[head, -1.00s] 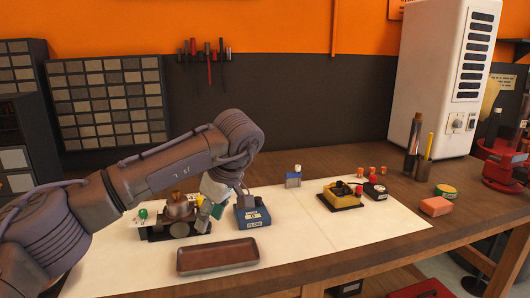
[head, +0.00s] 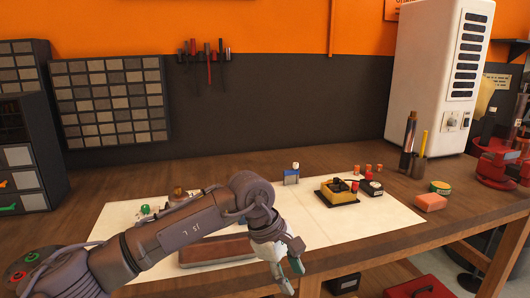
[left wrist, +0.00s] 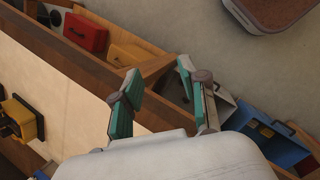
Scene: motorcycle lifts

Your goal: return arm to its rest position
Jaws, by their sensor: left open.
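My left arm (head: 190,228) reaches in from the left, over the pale mat (head: 330,232) on the wooden bench. My left gripper (head: 290,276) hangs at the bench's front edge, tilted downward, with teal finger pads. In the left wrist view the two fingers (left wrist: 158,75) are apart with nothing between them. A dark tray (head: 215,251) lies on the mat, partly covered by my arm. The metal device with a green knob (head: 146,210) is mostly hidden behind the arm. My right gripper is not in view.
A yellow and black block (head: 338,193) and a small blue-and-white item (head: 291,176) stand on the mat. A pink-orange block (head: 430,202) and a tool cup (head: 414,165) are at the right. A red case (head: 420,289) is below the bench.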

